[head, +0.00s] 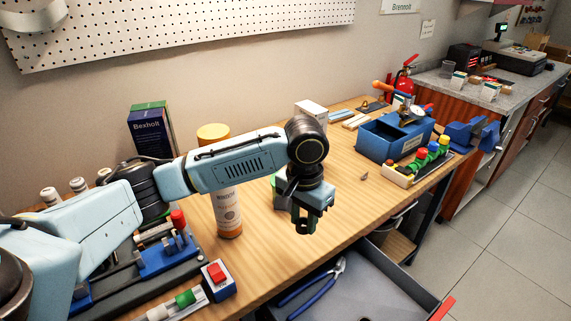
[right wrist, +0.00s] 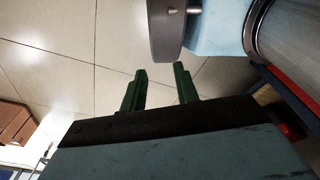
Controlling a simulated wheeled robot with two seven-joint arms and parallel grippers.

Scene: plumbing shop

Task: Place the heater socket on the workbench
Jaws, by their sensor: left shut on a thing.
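My left gripper (head: 303,218) hangs over the wooden workbench (head: 338,190), near its front edge, fingers pointing down. It is shut on a small dark ring-like piece (head: 302,228), which looks like the heater socket. The fingers hide much of it, and it appears to be held above the bench top. My right gripper (right wrist: 160,88) shows only in the right wrist view. Its two green fingers are apart with nothing between them, and tiled floor lies behind them.
An orange-capped bottle (head: 227,205) and a dark Bexholt box (head: 152,132) stand left of the gripper. A blue bin (head: 385,142) stands at the right end. An open drawer (head: 370,285) with blue-handled pliers (head: 318,285) lies below the front edge.

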